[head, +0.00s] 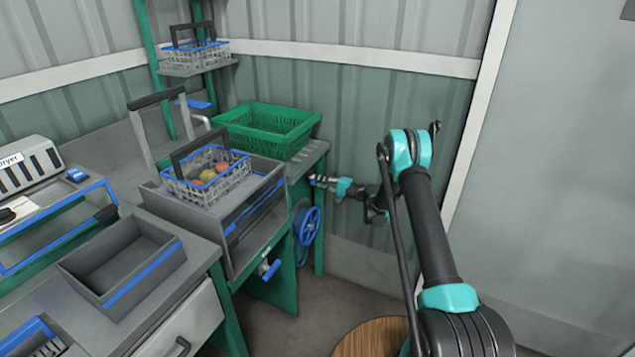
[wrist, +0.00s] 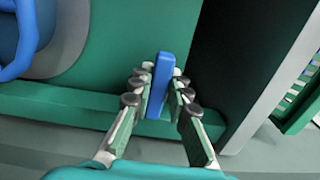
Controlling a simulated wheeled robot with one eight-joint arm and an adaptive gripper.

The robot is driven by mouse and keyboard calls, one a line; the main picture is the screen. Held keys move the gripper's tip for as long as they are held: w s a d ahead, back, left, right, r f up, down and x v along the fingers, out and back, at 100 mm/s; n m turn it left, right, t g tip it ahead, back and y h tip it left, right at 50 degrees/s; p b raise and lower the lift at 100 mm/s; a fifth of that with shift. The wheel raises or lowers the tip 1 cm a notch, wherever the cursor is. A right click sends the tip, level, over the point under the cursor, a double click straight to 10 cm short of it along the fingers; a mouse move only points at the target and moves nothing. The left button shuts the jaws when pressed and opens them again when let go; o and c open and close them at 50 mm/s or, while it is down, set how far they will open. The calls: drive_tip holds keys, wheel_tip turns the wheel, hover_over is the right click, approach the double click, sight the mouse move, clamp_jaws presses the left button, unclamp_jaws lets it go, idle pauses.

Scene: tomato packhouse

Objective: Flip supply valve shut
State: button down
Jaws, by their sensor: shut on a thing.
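A small blue lever (wrist: 161,85) stands between the fingers of my gripper (wrist: 160,92) in the wrist view, against a green panel. I take it to be the supply valve's handle; no label on it is readable. My gripper (head: 319,181) is shut on this lever. In the head view it reaches in from the right to the end of the green-framed bench, above a blue handwheel (head: 308,226). The lever is mostly hidden there by the fingers. The valve's body and the lever's base cannot be made out clearly.
The handwheel also shows at the left of the wrist view (wrist: 30,40). A green crate (head: 265,128) stands on the bench above my gripper. Another blue handle (head: 270,268) sits lower on the bench front. A wire basket (head: 207,178) holds tomatoes.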

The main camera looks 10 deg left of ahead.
drive_tip(key=shift+n, duration=0.3)
drive_tip(key=c, duration=1.4)
unclamp_jaws()
drive_tip(key=shift+c, duration=0.2)
drive_tip(key=v, duration=1.2)
